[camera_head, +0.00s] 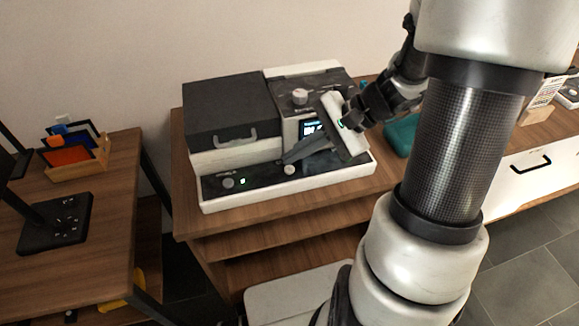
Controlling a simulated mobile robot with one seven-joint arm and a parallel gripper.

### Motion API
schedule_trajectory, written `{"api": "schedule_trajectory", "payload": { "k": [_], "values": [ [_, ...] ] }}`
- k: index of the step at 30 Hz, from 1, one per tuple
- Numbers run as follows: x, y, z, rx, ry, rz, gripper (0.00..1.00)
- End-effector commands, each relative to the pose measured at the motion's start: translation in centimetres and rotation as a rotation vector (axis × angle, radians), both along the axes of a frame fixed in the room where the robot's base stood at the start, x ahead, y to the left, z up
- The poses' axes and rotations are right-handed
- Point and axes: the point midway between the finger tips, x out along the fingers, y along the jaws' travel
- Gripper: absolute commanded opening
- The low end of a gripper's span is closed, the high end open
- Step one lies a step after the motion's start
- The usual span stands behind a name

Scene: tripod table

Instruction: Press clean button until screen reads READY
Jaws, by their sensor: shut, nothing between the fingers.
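A white and black machine stands on a wooden table, with a small lit blue screen (309,128) on its front. The screen's text is too small to read, and my gripper hides part of it. The black front panel (262,179) has a round grey knob (228,183), a small green light (243,181) and a small pale round button (289,169). I cannot tell which control is the clean button. My gripper (288,160) is shut and empty, pointing left. Its tips are just above the pale button; I cannot tell whether they touch it.
A dark lidded box (231,105) with a handle forms the machine's left side. A grey knob (300,96) sits on its top. A teal object (402,135) lies right of the machine. Another wooden table (100,205) stands at left, with a wooden holder (78,165) of coloured cards.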

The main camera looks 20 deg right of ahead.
Motion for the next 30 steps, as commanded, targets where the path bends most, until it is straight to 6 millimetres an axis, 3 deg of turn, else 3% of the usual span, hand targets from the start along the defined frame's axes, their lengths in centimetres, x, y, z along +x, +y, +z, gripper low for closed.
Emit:
{"api": "schedule_trajectory", "payload": {
  "k": [30],
  "values": [
    [-0.01, 0.00, -0.78, 0.000, 0.000, 0.000, 0.00]
  ]
}}
